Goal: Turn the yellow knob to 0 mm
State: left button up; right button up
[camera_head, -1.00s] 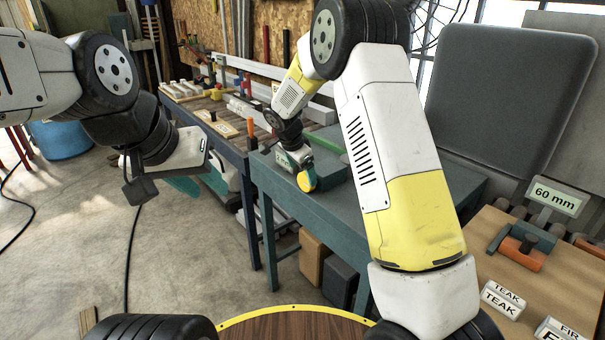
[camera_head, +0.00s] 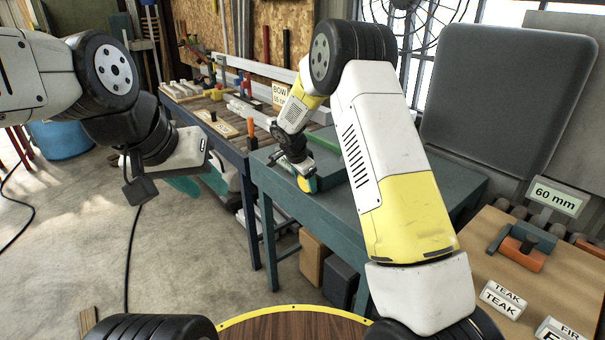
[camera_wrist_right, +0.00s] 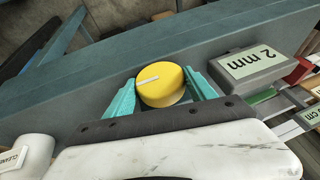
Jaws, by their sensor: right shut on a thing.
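The yellow knob (camera_wrist_right: 160,86) has a white pointer line across its face. In the right wrist view it sits between the two teal fingers of my right gripper (camera_wrist_right: 160,95), which is shut on it. In the head view the right gripper (camera_head: 305,177) is at the front of the blue-green bench, with only a sliver of the knob (camera_head: 307,184) showing. A grey display block (camera_wrist_right: 262,65) beside the knob reads "2 mm". My left gripper (camera_head: 130,180) is over the open floor at left, away from the bench; its fingers are not clear.
The blue-green bench (camera_head: 340,215) carries the knob's machine. A workbench (camera_head: 205,125) with tools stands behind. The floor at left is open.

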jog(key=shift+w+a+g+h, duration=0.1)
jog(key=shift+w+g+h, duration=0.1)
jog(key=shift+g+h, duration=0.35)
jog(key=shift+c, duration=0.2)
jog(key=n+g+h, duration=0.1)
jog(key=g+h, duration=0.1)
jog(key=g, duration=0.1)
jog(key=shift+w+a, duration=0.1)
jog(key=shift+w, duration=0.05)
jog(key=o, duration=1.4)
jog(key=shift+r, duration=0.1)
jog(key=v, duration=0.7)
jog(key=shift+a+r, duration=0.2)
jog(key=shift+r, duration=0.05)
